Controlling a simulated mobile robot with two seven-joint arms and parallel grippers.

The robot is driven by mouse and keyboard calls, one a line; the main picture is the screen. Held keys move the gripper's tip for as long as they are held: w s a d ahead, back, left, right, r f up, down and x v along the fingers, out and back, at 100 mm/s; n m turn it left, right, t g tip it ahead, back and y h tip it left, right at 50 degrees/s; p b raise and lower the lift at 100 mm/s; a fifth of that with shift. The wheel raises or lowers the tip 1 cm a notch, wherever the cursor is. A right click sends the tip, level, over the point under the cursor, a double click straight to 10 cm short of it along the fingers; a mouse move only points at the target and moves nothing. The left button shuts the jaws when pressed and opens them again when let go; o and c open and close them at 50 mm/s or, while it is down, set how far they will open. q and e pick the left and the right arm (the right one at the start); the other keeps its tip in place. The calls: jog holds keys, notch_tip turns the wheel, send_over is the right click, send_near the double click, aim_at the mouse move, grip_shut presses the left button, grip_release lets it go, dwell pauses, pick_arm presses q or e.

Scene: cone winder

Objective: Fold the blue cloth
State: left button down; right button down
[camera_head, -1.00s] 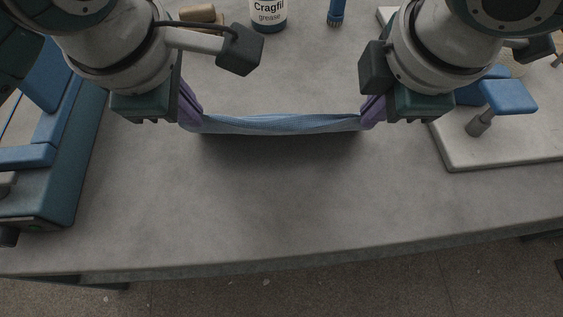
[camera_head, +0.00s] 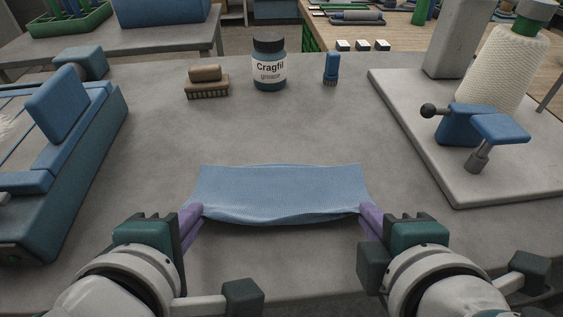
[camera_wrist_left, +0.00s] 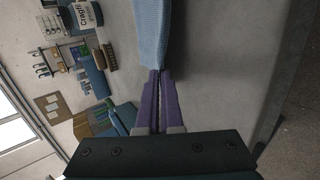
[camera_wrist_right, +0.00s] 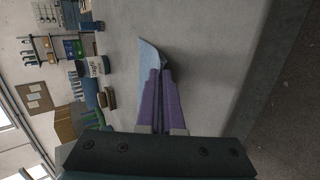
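The blue cloth (camera_head: 281,190) is stretched between my two grippers above the grey table, in the head view. It shows as a wide sheet with a slightly sagging, rolled near edge. My left gripper (camera_head: 199,210) is shut on its near left corner. My right gripper (camera_head: 364,209) is shut on its near right corner. In the left wrist view the cloth (camera_wrist_left: 151,30) runs out from between the purple fingers. In the right wrist view the cloth (camera_wrist_right: 149,55) shows at the closed fingertips. I cannot tell whether the cloth's far edge touches the table.
A brush (camera_head: 207,84), a grease bottle (camera_head: 269,67) and a small blue-capped item (camera_head: 331,69) stand behind the cloth. A blue machine (camera_head: 62,170) is at left. A pale base plate (camera_head: 440,150) with a yarn cone (camera_head: 503,75) is at right. The table between is clear.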

pick_arm(q)
jog(key=c, duration=0.7)
grip_release()
pick_arm(e)
jog(key=c, duration=0.7)
grip_release()
jog(key=shift+w, duration=0.1)
pick_arm(q)
jog(key=s+r, duration=0.2)
jog(key=r, duration=0.1)
jog(key=s+r, duration=0.2)
jog(key=r, duration=0.1)
jog(key=s+r, duration=0.2)
jog(key=r, duration=0.1)
pick_arm(e)
jog(key=s+r, duration=0.2)
jog(key=r, duration=0.1)
jog(key=s+r, duration=0.2)
jog(key=r, duration=0.1)
jog(key=s+r, duration=0.2)
jog(key=r, duration=0.1)
pick_arm(q)
jog(key=shift+r, duration=0.1)
pick_arm(e)
jog(key=shift+r, duration=0.1)
